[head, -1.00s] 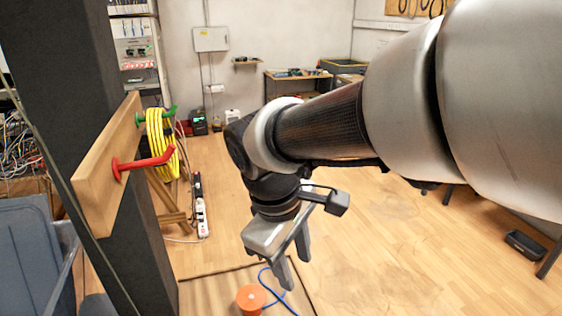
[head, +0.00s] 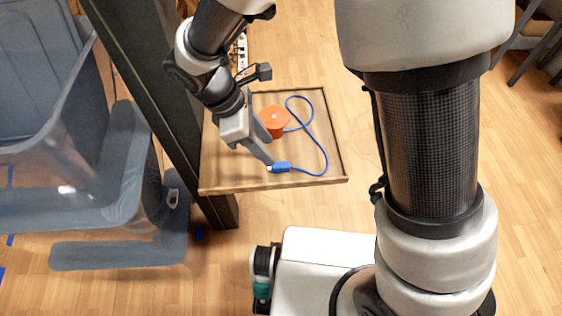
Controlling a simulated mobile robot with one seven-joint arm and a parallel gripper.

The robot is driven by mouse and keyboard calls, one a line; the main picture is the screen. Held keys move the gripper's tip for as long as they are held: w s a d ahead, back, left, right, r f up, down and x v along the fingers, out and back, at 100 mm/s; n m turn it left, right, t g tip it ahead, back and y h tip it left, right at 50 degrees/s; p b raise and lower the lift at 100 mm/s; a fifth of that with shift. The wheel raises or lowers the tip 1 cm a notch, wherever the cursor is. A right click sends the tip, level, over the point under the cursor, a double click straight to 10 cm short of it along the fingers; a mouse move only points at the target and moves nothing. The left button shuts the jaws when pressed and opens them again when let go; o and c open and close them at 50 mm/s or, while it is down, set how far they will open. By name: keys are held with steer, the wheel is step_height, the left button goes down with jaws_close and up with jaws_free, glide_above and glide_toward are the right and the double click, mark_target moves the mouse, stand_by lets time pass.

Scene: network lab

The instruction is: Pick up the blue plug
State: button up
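The blue plug (head: 281,167) lies in the front part of a shallow wooden tray (head: 225,187), on the end of a blue cable (head: 322,143). The cable curves back toward an orange round piece (head: 275,121) in the tray. My gripper (head: 267,159) reaches down over the tray from the upper left, with its fingertip end right by the plug's left end. Whether it touches the plug cannot be told. The fingers overlap in this view, so the gap between them is hidden.
A dark post (head: 150,90) stands close on the left of the tray and my arm. Left of it is a grey-blue plastic bin (head: 60,150).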

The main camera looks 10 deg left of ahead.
mark_target(280, 164)
steer(key=b+x, duration=0.1)
steer(key=x, duration=0.6)
steer(key=shift+s+d+f, duration=0.1)
steer(key=shift+s, duration=0.05)
steer(key=shift+c, duration=0.4)
jaws_close()
